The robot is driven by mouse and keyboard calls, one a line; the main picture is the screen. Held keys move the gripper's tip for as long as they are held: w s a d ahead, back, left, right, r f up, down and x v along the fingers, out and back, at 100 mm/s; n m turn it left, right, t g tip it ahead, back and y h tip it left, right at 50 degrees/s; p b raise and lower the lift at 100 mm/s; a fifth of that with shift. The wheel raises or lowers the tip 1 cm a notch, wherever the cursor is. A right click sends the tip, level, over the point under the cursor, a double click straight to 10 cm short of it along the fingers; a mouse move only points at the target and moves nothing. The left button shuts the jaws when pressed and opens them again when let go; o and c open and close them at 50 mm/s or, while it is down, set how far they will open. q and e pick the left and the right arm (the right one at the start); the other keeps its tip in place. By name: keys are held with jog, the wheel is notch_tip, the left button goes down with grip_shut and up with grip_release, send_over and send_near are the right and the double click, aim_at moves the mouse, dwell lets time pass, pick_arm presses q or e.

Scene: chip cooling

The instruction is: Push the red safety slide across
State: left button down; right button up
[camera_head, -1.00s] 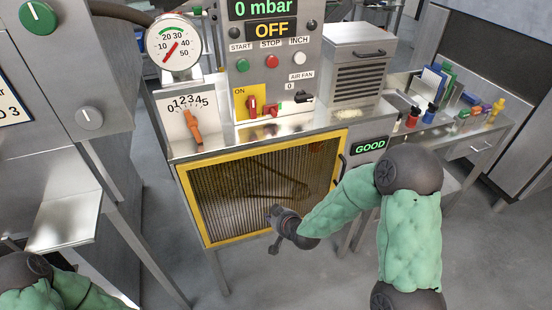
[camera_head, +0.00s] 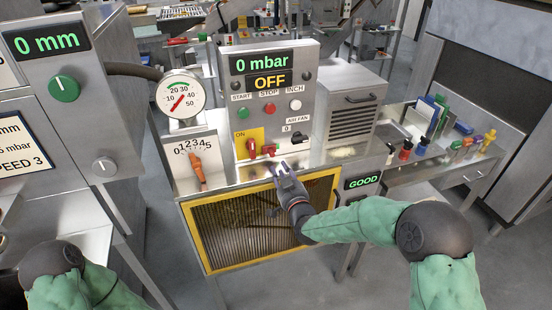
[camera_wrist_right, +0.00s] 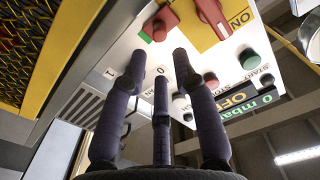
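The red safety slide (camera_head: 269,147) sits low on the grey control panel (camera_head: 304,66), just right of the red switch handle (camera_head: 252,148) on its yellow plate. In the right wrist view the slide (camera_wrist_right: 160,22) is a red block with a green patch beside it, and the handle (camera_wrist_right: 212,15) is on yellow. My right gripper (camera_head: 281,166) is just below and right of the slide, apart from it as far as I can tell. In the wrist view its dark fingers (camera_wrist_right: 160,62) are spread and empty. My left gripper is out of view; only its arm shows.
The black AIR FAN knob (camera_head: 299,138) is close to the right of my right gripper. START, STOP and INCH buttons (camera_head: 270,109) are above. The yellow-framed mesh guard (camera_head: 262,257) is below. An orange lever (camera_head: 198,170) stands left. The display reads OFF.

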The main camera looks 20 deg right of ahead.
aim_at(273, 156)
jog(key=w, duration=0.7)
jog(key=shift+a, duration=0.1)
grip_shut()
